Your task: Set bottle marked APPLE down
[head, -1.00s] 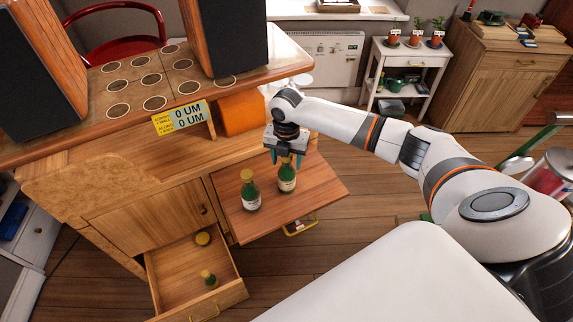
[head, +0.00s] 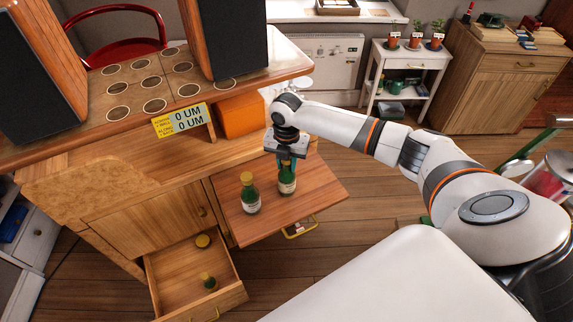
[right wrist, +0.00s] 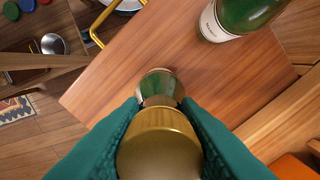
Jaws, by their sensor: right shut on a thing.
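A green bottle with a gold cap and white label (head: 287,186) is upright at the flap (head: 318,203), which is folded down from the cabinet. My right gripper (head: 287,164) is shut on its top from above; the bottle's base looks at or very near the flap's surface. In the right wrist view the teal fingers (right wrist: 160,130) close on both sides of the gold cap (right wrist: 160,145). A second similar bottle (head: 250,196) stands on the flap to the left; it also shows in the right wrist view (right wrist: 240,15). My left gripper is not in view.
The cabinet top (head: 140,62) carries dark speaker-like boxes. The flap's right part is bare.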

